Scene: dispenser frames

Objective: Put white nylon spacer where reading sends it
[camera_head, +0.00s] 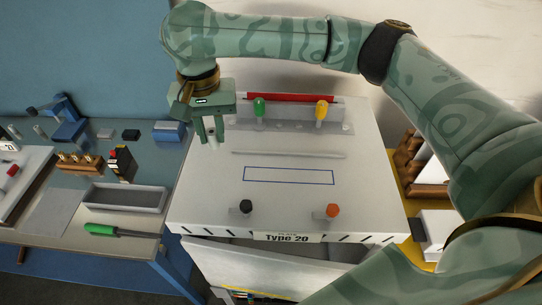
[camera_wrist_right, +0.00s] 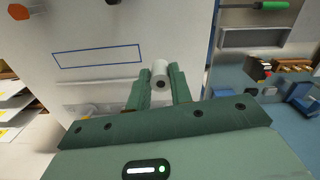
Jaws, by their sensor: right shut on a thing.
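The white nylon spacer (camera_wrist_right: 160,72) is a short white cylinder with a dark hole in its end, seen in the right wrist view between my right gripper's fingers. My right gripper (camera_head: 211,136) is shut on it, over the left back part of the white panel marked Type 20 (camera_head: 200,205). It also shows in the right wrist view (camera_wrist_right: 160,90). In the head view the spacer is mostly hidden by the fingers. A blue-outlined rectangle (camera_head: 289,176) lies on the panel, to the gripper's front right, and is empty. My left gripper is not in view.
Green (camera_head: 259,106), yellow (camera_head: 321,109), black (camera_head: 246,207) and orange (camera_head: 332,211) knobs stand on the panel. A red bar (camera_head: 290,98) lies at its back. The left bench holds a grey tray (camera_head: 125,198), a green-handled tool (camera_head: 101,230) and blue fixtures (camera_head: 70,130).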

